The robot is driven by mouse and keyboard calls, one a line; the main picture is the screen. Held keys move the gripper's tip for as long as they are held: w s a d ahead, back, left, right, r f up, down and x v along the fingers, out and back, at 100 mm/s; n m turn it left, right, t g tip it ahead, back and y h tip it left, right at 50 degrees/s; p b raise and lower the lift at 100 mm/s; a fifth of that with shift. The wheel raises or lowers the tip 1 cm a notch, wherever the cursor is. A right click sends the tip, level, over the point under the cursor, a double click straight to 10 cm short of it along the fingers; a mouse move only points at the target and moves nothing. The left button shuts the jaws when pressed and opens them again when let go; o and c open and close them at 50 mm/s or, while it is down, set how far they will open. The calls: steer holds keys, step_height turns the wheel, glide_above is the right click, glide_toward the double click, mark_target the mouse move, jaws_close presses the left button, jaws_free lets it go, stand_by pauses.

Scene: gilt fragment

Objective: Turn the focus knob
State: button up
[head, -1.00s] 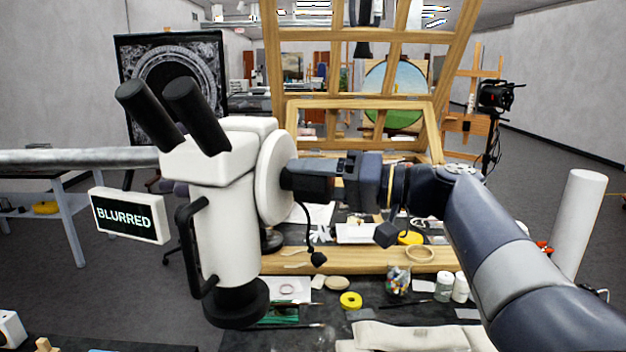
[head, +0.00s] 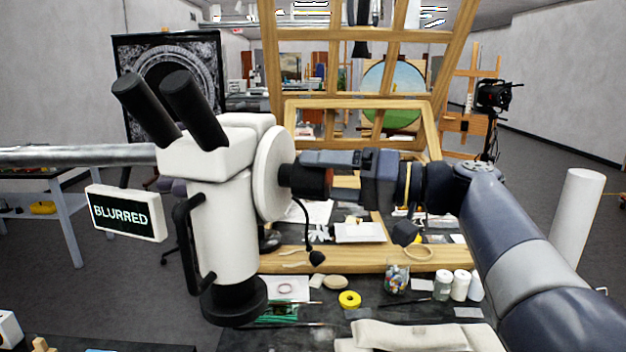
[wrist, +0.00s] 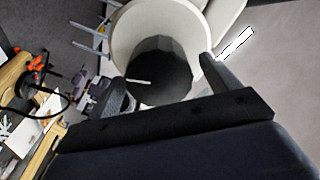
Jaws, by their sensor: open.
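The focus knob (head: 303,178) is a black cylinder on the right side of the white microscope (head: 225,215), in front of its round white disc. In the wrist view the knob's dark end face (wrist: 160,72) carries a short white mark, with the pale housing behind it. My gripper (head: 314,170) is open at the knob, reaching in from the right. In the wrist view its two fingers stand apart on either side of the knob; I cannot tell whether either touches it. A sign (head: 126,213) left of the microscope reads "BLURRED".
A grey horizontal bar (head: 80,155) meets the microscope from the left. A wooden frame (head: 436,125) stands behind my arm. The bench below holds a yellow roll (head: 349,299), a jar of coloured bits (head: 397,279) and white bottles (head: 443,285). A thin black cable hangs below my gripper.

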mark_target(306, 180)
steer(key=b+v, duration=0.1)
steer(key=v, duration=0.7)
steer(key=shift+b, duration=0.3)
steer(key=shift+d, duration=0.1)
stand_by(1.3)
steer(key=x, duration=0.3)
steer(key=b+x, duration=0.1)
steer(key=x, duration=0.3)
steer(key=b+x, duration=0.1)
steer(key=x, duration=0.3)
steer(key=shift+s+a+f, duration=0.2)
steer(key=shift+f, duration=0.05)
steer(key=c, duration=1)
